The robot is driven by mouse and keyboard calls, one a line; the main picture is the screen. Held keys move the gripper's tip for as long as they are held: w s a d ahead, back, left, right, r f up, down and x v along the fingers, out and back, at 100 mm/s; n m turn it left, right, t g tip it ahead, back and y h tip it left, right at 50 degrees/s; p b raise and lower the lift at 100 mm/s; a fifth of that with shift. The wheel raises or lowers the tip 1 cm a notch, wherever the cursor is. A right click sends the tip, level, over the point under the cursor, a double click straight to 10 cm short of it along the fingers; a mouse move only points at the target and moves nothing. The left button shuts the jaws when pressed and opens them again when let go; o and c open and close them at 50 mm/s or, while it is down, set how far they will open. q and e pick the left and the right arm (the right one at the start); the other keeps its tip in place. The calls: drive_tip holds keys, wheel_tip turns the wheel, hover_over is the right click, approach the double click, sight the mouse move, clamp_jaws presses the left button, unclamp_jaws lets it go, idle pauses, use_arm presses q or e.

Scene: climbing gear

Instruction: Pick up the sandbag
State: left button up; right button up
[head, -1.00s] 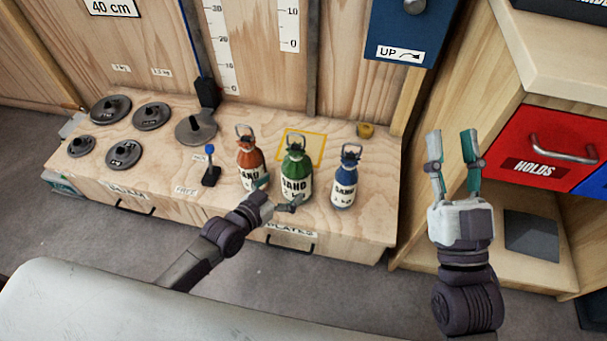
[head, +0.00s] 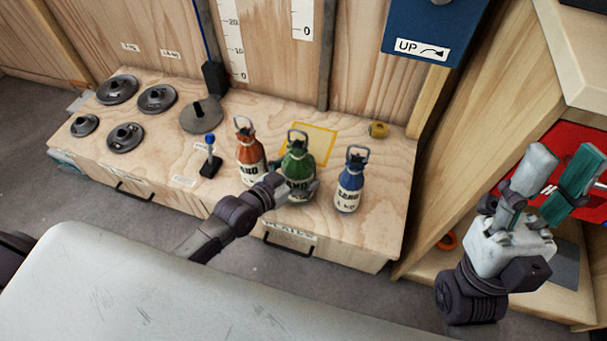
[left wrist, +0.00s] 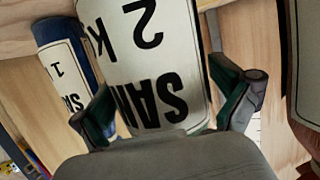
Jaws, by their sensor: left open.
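Three sandbags shaped like bottles with top handles stand upright on the wooden bench: orange (head: 249,150), green (head: 297,163) and blue (head: 349,185). My left gripper (head: 298,190) is at the front of the green one, hiding part of its lower half. In the left wrist view the green sandbag's pale label (left wrist: 150,60), reading "SAN" and "2 K" upside down, lies between the open left fingers (left wrist: 165,105). I cannot tell whether they touch it. The blue sandbag (left wrist: 68,75) is beside one finger. My right gripper (head: 562,168) is open and empty at the right, away from the bags.
Several dark weight plates (head: 157,98) lie on the bench's left. A blue-knobbed lever (head: 210,155) stands left of the orange bag. A red drawer (head: 560,140) is behind my right gripper.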

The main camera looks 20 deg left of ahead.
use_arm(q)
drive_tip(key=shift+c, duration=0.2)
drive_tip(key=c, duration=1.3)
drive_tip(key=shift+w+r, duration=0.15)
drive_tip(key=shift+r, duration=0.35)
drive_tip(key=shift+c, duration=1.1)
drive_tip(key=shift+f, duration=0.1)
